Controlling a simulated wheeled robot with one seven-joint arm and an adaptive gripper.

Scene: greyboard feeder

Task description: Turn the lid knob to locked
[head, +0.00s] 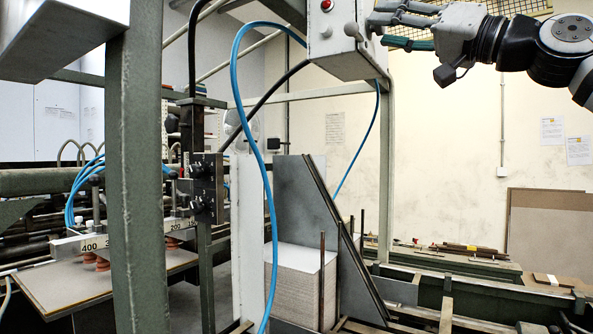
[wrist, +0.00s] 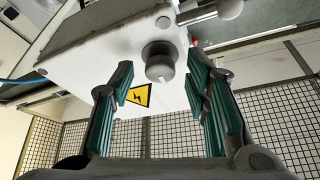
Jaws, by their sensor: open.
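The lid knob (wrist: 160,63) is a grey round knob on the face of a pale box (wrist: 105,58) in the wrist view. The box (head: 334,52) also shows in the head view at top centre, with a red button on it. My gripper (wrist: 160,74) is open, with one green-padded finger on each side of the knob in the picture and visible gaps to it. In the head view my gripper (head: 378,28) is at the right side of the box. I cannot tell how deep the knob sits between the fingers or its turn position.
A yellow warning sign (wrist: 139,95) is on the box below the knob. A metal lever with a round end (wrist: 228,8) sticks out at upper right. Blue hose (head: 236,75) loops left of the box. A grey post (head: 133,190) and a board stack (head: 300,285) stand lower down.

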